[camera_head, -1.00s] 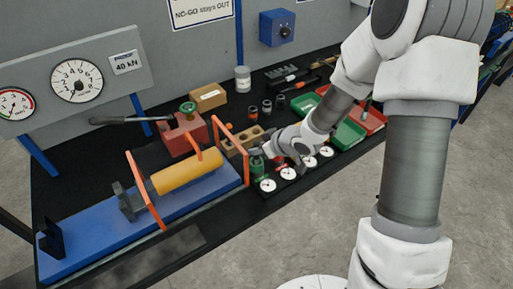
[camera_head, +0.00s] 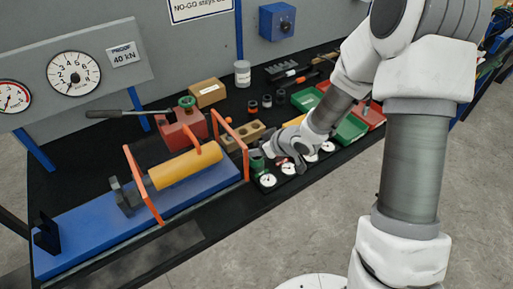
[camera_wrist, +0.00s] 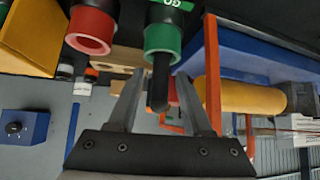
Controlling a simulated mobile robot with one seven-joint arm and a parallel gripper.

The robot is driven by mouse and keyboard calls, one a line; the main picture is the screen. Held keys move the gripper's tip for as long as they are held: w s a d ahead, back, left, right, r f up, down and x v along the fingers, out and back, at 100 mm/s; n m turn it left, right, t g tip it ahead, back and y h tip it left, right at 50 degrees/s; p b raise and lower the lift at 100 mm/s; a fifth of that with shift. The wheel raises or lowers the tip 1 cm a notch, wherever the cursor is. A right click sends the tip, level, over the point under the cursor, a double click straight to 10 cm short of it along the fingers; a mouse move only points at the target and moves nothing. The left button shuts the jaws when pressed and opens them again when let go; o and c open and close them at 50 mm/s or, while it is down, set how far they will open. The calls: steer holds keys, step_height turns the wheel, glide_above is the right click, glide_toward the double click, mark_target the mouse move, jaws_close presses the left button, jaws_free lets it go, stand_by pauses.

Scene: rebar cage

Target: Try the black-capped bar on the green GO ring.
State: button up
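The green GO ring (camera_wrist: 162,40) is a short green tube, seen upside down in the wrist view with its mouth towards me. A black bar end (camera_wrist: 158,92) sticks out of that mouth; the rest of the bar is hidden inside. My gripper (camera_wrist: 160,76) has one finger on each side of the bar, with a visible gap on both sides, so it looks open. The fingertips are close to the ring's rim. In the head view my gripper (camera_head: 266,152) is low over the bench, and the green ring (camera_head: 256,166) shows partly beside it.
A red ring (camera_wrist: 92,30) stands beside the green one. Several white dials (camera_head: 268,181) line the bench front. A blue test bed with a yellow cylinder (camera_head: 187,168) and orange hoops (camera_head: 233,146) is close on the left. Green (camera_head: 350,131) and red trays lie to the right.

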steer(key=shift+o, duration=0.3)
steer(key=p+v, duration=0.6)
steer(key=v, duration=1.1)
steer(key=shift+r, duration=0.15)
steer(key=shift+d, duration=0.15)
